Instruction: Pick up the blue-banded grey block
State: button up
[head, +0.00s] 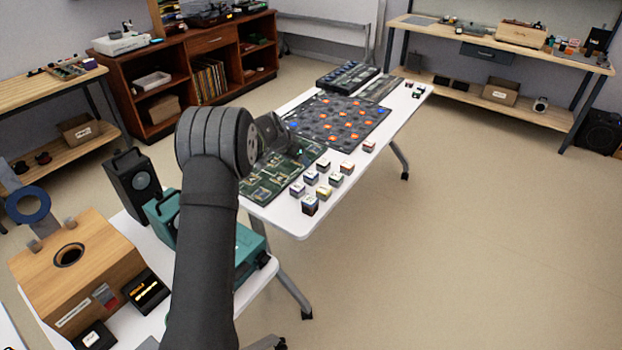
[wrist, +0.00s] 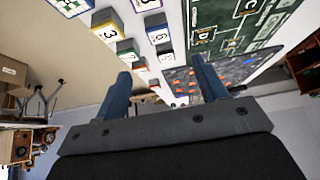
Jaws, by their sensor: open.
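Several small grey blocks with coloured bands and white tops stand at the near end of the white table. A block with a dark blue band (head: 310,205) is nearest the table's front edge in the head view. A block with a blue side (wrist: 72,6), cut off at the top left of the wrist view, looks like the same one, but I cannot be sure. My gripper (wrist: 160,66) is open, with its two blue-grey fingers apart and nothing seen between them. It is apart from the blocks. In the head view my arm largely hides it.
Other blocks (head: 336,179) stand close around the blue-banded one. A green circuit-patterned board (head: 280,178) lies left of them, and a dark mat with orange spots (head: 340,118) lies beyond. A teal case (head: 250,246) and wooden box (head: 78,262) stand nearer.

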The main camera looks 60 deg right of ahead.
send_near(311, 174)
jog(key=x, duration=0.5)
jog(key=shift+w+a+f, duration=0.1)
jog(key=shift+w+a, duration=0.05)
jog(key=shift+w, duration=0.05)
jog(key=shift+x, duration=2.75)
jog(key=shift+s, duration=0.15)
jog(key=c, duration=1.1)
jog(key=shift+r, duration=0.2)
